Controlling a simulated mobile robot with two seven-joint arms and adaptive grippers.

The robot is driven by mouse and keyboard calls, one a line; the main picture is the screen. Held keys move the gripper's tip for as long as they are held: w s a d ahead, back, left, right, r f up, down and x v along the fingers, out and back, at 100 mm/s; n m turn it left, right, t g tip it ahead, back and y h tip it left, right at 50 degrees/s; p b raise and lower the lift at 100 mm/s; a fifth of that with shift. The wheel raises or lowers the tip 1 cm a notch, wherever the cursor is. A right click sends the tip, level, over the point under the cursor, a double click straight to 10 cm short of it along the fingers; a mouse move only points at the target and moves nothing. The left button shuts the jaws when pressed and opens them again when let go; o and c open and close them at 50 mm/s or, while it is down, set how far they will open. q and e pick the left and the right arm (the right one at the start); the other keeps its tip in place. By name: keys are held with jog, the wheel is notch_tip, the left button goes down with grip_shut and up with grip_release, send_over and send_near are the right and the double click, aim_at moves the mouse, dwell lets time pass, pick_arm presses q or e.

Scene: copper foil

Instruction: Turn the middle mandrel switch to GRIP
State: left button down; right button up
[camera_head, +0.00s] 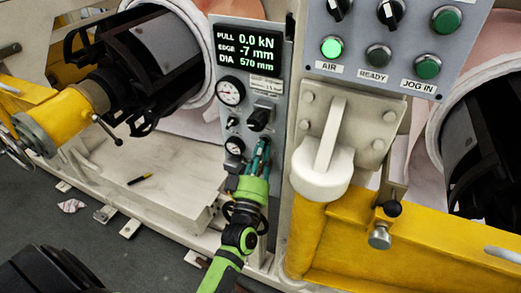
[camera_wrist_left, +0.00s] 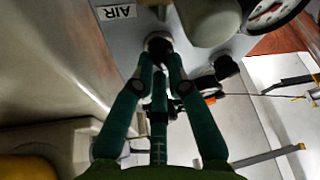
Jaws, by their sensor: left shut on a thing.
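The grey control panel (camera_head: 281,62) stands in the middle of the head view, with a large black switch knob (camera_head: 260,117) below its display. My left gripper (camera_head: 262,146) reaches up to this panel from below, its teal fingers close together just under that knob. In the left wrist view my gripper (camera_wrist_left: 158,68) is shut, its fingertips at a round black switch knob (camera_wrist_left: 158,46). The fingers hide part of the held knob, and I cannot read its setting. My right gripper is not in view.
Two gauges (camera_head: 230,91) (camera_head: 234,146) and a small black switch (camera_head: 232,122) sit close left of the fingers. A white lever (camera_head: 326,150) stands to the right, above a yellow beam (camera_head: 400,255). Black mandrels flank the panel.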

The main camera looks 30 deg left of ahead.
pick_arm(q)
jog(key=shift+a+r+n+y, duration=0.1)
jog(key=shift+r+n+y, duration=0.3)
jog(key=shift+r+n, duration=0.1)
jog(key=c, duration=1.2)
grip_release()
jog(key=shift+f, duration=0.1)
jog(key=shift+f, duration=0.25)
jog(key=v, duration=1.1)
jog(key=shift+s, duration=0.45)
